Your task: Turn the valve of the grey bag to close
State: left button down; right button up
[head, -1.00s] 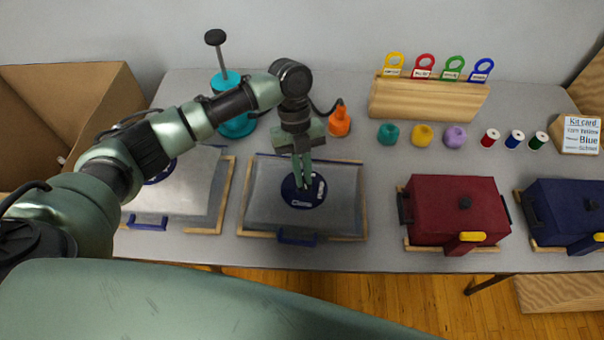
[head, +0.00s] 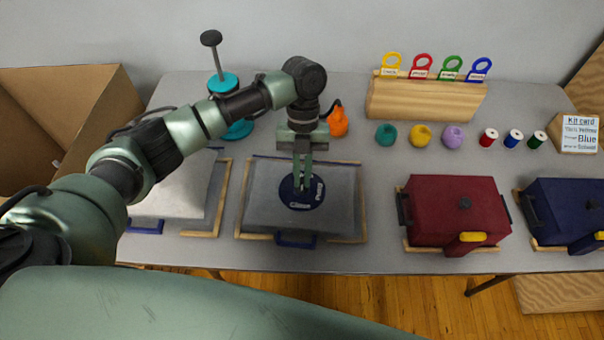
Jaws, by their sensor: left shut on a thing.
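The grey bag (head: 265,214) lies flat in a wooden frame on the table, left of centre in the head view. Its round dark blue valve (head: 302,197) has white lettering, with "Close" readable at the front and more writing on the right side. My left gripper (head: 301,186) points down over the valve and is shut on its middle part; the fingers hide what they hold. A blue clip (head: 296,240) sits at the bag's front edge. My right gripper is not in view.
A pale bag (head: 178,190) in another frame lies to the left, partly behind my arm. A teal pump (head: 238,130) and orange nozzle (head: 338,122) stand behind. A red box (head: 450,205) and blue box (head: 565,210) stand right. Bare table separates the grey bag and red box.

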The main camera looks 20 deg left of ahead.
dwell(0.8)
pick_arm(q)
jog(key=c, duration=1.5)
grip_release()
jog(key=b+v, duration=0.1)
jog(key=v, duration=0.6)
jog(key=shift+w+r, duration=0.2)
jog(key=shift+r, duration=0.15)
